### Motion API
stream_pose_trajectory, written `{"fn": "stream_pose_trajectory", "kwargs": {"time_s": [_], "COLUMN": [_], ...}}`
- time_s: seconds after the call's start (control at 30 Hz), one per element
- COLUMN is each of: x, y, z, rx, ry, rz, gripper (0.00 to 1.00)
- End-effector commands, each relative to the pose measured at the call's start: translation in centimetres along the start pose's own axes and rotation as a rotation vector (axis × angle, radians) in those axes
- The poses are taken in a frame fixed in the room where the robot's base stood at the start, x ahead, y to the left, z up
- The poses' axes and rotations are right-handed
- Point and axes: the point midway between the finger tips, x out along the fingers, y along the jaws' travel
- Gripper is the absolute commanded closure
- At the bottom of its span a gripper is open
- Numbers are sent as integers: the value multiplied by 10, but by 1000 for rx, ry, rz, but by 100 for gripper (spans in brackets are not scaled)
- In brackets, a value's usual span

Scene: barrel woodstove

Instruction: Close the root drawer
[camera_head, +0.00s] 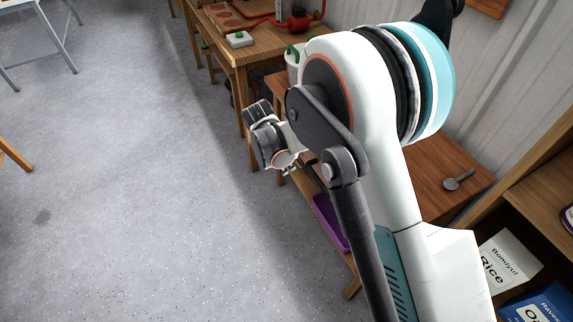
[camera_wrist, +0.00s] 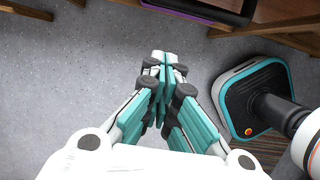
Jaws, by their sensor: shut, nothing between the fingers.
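I cannot make out the root drawer for certain in either view. A wooden table (camera_head: 440,172) stands at the right in the head view, and my arm hides much of its front. A purple-edged dark object, possibly a tray or bin, (camera_head: 330,222) shows low beneath that table. It seems to be the dark piece with a purple edge (camera_wrist: 205,12) at the top of the wrist view. My gripper (camera_wrist: 165,62) is shut and empty over the grey floor, below that piece in the picture and apart from it.
A wooden workbench (camera_head: 255,45) with a green-buttoned white box (camera_head: 239,39) and a red tool (camera_head: 298,18) stands at the back. A metal utensil (camera_head: 458,180) lies on the table. A shelf with a rice box (camera_head: 507,260) is lower right.

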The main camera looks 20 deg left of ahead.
Motion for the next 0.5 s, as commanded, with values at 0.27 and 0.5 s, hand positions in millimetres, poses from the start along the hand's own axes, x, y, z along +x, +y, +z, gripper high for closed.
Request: {"fn": "stream_pose_trajectory", "kwargs": {"time_s": [0.27, 0.5], "x": [59, 72], "y": [0, 0], "z": [-1, 28], "rx": [1, 2], "ry": [0, 1], "rz": [0, 1], "gripper": [100, 100]}}
